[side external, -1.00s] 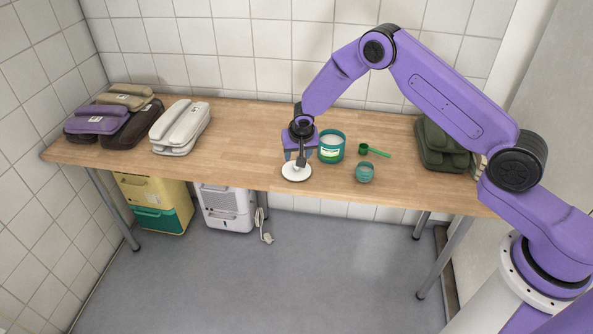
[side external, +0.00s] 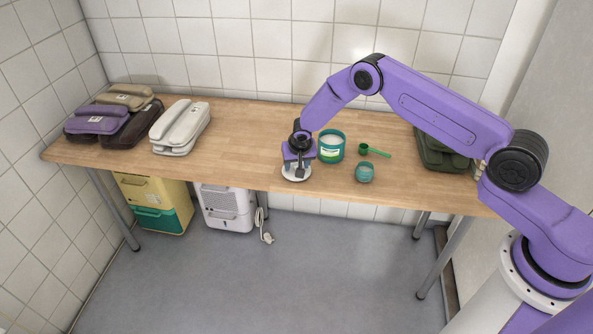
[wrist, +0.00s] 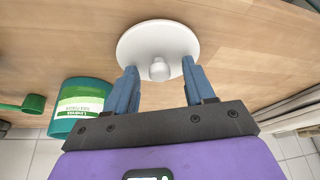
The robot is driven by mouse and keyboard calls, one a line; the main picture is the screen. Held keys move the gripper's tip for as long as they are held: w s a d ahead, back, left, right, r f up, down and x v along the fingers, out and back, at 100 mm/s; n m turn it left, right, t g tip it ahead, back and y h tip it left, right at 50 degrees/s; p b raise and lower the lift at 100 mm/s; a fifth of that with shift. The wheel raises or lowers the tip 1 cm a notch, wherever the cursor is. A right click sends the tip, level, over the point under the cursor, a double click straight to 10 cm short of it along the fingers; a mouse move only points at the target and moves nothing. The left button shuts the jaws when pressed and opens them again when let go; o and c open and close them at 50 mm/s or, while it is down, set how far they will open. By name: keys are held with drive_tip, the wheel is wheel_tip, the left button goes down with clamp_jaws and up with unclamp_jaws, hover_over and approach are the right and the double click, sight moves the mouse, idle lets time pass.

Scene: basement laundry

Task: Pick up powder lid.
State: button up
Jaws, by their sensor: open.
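The powder lid (side external: 289,175) is a white round disc lying on the wooden table near its front edge. In the wrist view the powder lid (wrist: 175,40) shows a short round knob in its middle. My gripper (side external: 297,172) is low over the lid, pointing down, and partly hides it. In the wrist view my gripper (wrist: 161,78) is open, with its blue fingers apart on either side of the knob. Whether the fingertips touch the lid I cannot tell.
A green labelled tub (side external: 331,147) stands close right of my gripper, also in the wrist view (wrist: 82,105). A green scoop (side external: 374,151) and a small teal jar (side external: 365,172) lie further right. The table between is clear.

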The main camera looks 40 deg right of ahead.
clamp_jaws()
drive_tip(key=shift+r, duration=0.1)
